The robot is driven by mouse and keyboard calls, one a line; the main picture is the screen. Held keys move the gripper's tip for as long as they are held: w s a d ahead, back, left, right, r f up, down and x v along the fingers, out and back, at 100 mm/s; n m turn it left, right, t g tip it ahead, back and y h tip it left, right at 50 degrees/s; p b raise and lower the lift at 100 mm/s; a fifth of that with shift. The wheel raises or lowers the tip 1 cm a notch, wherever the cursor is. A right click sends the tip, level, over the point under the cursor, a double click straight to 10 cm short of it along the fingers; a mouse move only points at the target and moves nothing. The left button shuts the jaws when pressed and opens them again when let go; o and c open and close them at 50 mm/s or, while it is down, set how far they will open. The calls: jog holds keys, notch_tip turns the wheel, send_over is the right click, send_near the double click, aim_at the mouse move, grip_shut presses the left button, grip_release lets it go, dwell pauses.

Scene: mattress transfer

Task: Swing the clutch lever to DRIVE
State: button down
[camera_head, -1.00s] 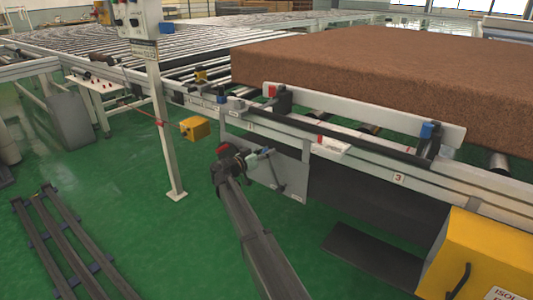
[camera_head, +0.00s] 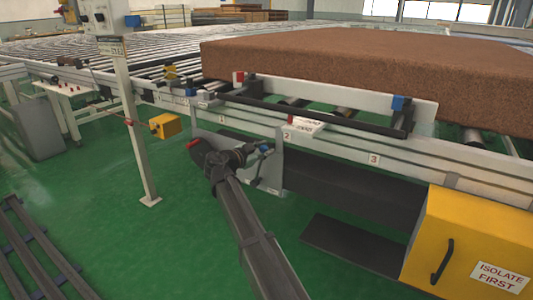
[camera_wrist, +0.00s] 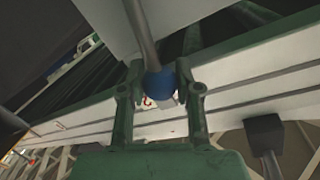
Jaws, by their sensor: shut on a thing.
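The clutch lever is a metal rod (camera_wrist: 140,30) with a blue ball knob (camera_wrist: 160,84). In the wrist view, my gripper (camera_wrist: 161,92) is shut on the knob, one finger on each side. In the head view, my gripper (camera_head: 259,150) is at the grey lever plate (camera_head: 272,172) below the conveyor's front rail. The lever's dark shaft (camera_head: 260,172) shows in front of the plate, its top leaning slightly right. The knob is small there and partly covered by my gripper. I cannot read a DRIVE mark.
A brown mattress (camera_head: 320,65) lies on the conveyor behind the rail (camera_head: 350,150). A yellow box (camera_head: 470,240) marked ISOLATE FIRST stands at the right. A post (camera_head: 135,130) and a small yellow box (camera_head: 165,125) are left of my gripper. Green floor is clear around the post's foot.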

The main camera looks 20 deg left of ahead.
jog(key=shift+s+d+f+m+y+b, duration=0.1)
jog(key=shift+d+f+m+y+b, duration=0.1)
jog(key=shift+d+m+b, duration=0.25)
jog(key=shift+s+d+f+m+y+b, duration=0.1)
jog(key=shift+d+f+m+b, duration=0.15)
jog(key=shift+d, duration=0.35)
jog(key=shift+s+d+f+m+y+b, duration=0.15)
jog(key=shift+d+m+b, duration=0.15)
jog(key=shift+d+b, duration=0.15)
jog(key=shift+d, duration=0.15)
jog(key=c, duration=0.8)
grip_release()
jog(key=v, duration=1.2)
jog(key=shift+w, duration=0.1)
